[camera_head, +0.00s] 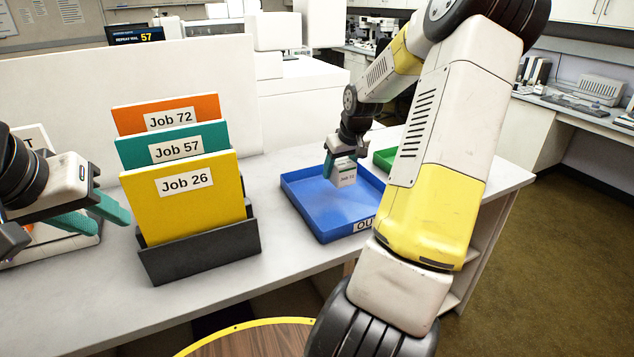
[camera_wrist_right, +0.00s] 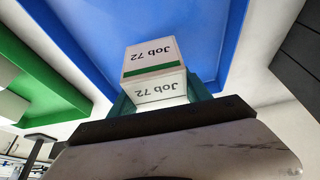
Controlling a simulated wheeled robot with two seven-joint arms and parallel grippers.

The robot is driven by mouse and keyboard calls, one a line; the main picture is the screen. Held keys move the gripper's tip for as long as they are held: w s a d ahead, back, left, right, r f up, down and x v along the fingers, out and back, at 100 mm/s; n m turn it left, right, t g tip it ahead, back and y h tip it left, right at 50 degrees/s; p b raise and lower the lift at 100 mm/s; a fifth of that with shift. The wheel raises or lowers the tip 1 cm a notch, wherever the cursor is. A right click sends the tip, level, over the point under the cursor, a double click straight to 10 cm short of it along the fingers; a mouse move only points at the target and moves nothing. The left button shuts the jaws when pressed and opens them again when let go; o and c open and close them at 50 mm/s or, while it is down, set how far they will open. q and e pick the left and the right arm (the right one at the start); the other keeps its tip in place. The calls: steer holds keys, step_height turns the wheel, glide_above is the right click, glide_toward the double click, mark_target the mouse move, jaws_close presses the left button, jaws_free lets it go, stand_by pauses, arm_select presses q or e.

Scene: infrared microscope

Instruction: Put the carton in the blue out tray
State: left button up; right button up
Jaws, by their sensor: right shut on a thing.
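The carton (camera_head: 345,177) is a small white box labelled "Job 72", with a green stripe that shows in the right wrist view (camera_wrist_right: 152,72). My right gripper (camera_head: 342,168) is shut on it and holds it over the blue out tray (camera_head: 310,210). The tray's blue floor also shows behind the carton in the right wrist view (camera_wrist_right: 190,25). I cannot tell whether the carton touches the tray floor. My left gripper (camera_head: 105,215) is at the left, with teal fingers near the folder rack; its fingertips look apart and nothing shows between them.
A dark rack (camera_head: 200,250) holds orange, teal and yellow job folders left of the tray. A green tray (camera_head: 384,158) stands just behind the blue one, partly hidden by my right arm. A white tray (camera_head: 70,240) lies under my left gripper. Bare bench lies in front of the blue tray.

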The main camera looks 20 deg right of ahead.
mark_target(346, 165)
steer(key=shift+f, duration=3.15)
steer(key=o, duration=1.4)
steer(key=shift+f, duration=0.1)
steer(key=v, duration=1.2)
steer(key=shift+w, duration=0.1)
steer(key=shift+t+y, duration=0.8)
steer(key=shift+y, duration=0.1)
steer(key=s+a+r, duration=0.4)
steer(key=s+a, duration=0.3)
steer(key=s+a+r, duration=0.4)
steer(key=s+a, duration=0.3)
steer(key=s+a+r, duration=0.4)
steer(key=s+a, duration=0.4)
steer(key=shift+r, duration=0.15)
